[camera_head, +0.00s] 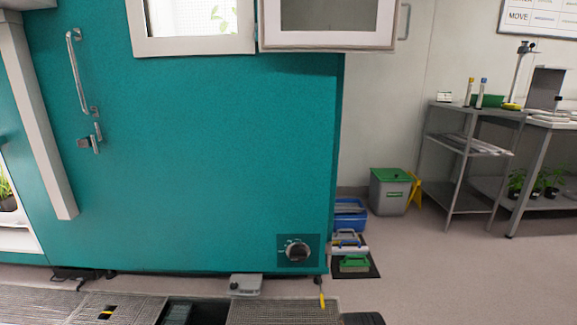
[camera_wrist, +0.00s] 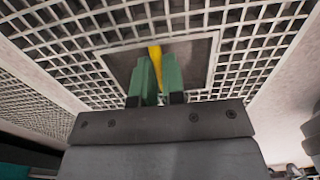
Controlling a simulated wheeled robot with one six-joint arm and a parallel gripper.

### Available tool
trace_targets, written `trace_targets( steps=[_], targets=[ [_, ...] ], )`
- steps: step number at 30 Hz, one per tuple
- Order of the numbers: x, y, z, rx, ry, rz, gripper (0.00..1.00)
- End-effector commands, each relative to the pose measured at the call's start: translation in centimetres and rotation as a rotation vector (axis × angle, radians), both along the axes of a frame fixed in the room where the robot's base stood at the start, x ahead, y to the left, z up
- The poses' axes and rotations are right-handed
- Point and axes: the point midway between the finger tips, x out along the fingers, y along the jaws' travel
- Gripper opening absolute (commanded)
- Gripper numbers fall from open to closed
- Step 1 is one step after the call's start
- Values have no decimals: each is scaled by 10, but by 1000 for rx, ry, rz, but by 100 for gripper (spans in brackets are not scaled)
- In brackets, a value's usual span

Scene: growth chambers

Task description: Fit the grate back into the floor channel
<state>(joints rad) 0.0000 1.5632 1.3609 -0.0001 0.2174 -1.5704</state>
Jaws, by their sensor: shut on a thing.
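In the wrist view my gripper (camera_wrist: 153,85) has its two green fingers closed around a yellow bar (camera_wrist: 156,58). The bar lies across a square opening in a pale metal grate (camera_wrist: 245,45). The fingers hide part of the bar. In the head view, the floor channel (camera_head: 177,311) shows as a dark gap at the bottom edge, with a grate panel (camera_head: 285,312) on its right. Left of the gap is a panel with a square opening and a yellow bar (camera_head: 106,313).
A teal growth chamber (camera_head: 200,170) stands behind the channel. More grating (camera_head: 35,300) runs to the left. A blue crate (camera_head: 350,213), a green-lidded bin (camera_head: 390,190) and a dark mat (camera_head: 368,267) with a green item stand right of the chamber. Floor at right (camera_head: 460,275) is clear.

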Motion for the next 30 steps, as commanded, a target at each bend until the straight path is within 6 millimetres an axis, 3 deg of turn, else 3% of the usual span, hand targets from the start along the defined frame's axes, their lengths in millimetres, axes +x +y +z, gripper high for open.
trace_targets(
  steps=[8, 30],
  targets=[
    [1, 0, 9, 0, -2, 0, 0],
    [1, 0, 57, 0, -2, 0, 0]
  ],
)
